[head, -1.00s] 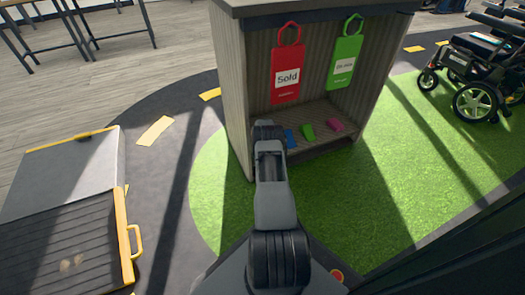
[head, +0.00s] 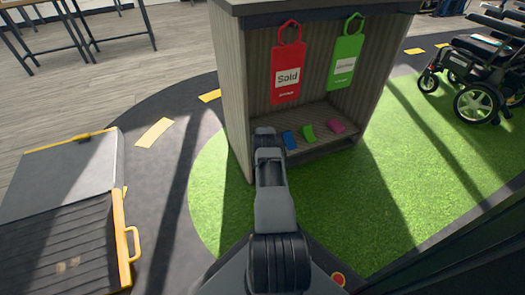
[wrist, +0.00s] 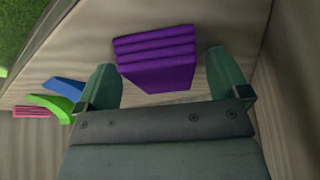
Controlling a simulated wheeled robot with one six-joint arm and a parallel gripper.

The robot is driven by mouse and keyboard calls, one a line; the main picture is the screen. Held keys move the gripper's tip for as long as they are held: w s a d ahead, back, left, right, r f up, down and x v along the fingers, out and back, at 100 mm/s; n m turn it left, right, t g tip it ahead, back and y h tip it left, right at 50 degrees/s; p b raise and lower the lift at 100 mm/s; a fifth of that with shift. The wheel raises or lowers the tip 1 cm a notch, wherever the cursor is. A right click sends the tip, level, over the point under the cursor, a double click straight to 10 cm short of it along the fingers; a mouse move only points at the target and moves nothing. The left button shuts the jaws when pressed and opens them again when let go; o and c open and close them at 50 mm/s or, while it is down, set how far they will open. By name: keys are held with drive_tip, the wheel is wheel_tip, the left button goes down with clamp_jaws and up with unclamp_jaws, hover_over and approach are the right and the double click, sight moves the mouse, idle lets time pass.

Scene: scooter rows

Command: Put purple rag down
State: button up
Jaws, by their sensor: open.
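The purple rag (wrist: 156,52) is folded in layers and shows in the wrist view just beyond and between my fingertips. It appears to rest on the wood-grain shelf (wrist: 200,22), with a gap to each finger. My gripper (wrist: 162,66) is open, one finger on either side of the rag's near part, and holds nothing. In the head view my arm reaches into the cabinet's lower shelf and hides the purple rag and the gripper.
A blue rag (head: 289,139), a green rag (head: 308,132) and a pink rag (head: 336,126) lie in a row on the cabinet shelf, right of my arm. A red tag (head: 286,72) and a green tag (head: 345,60) hang above. The cabinet side (head: 232,90) stands close left.

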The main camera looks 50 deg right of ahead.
drive_tip(key=shift+r, duration=0.45)
drive_tip(key=p+v, duration=0.6)
drive_tip(key=v, duration=0.5)
drive_tip(key=shift+r, duration=0.2)
drive_tip(key=shift+s+a, duration=0.15)
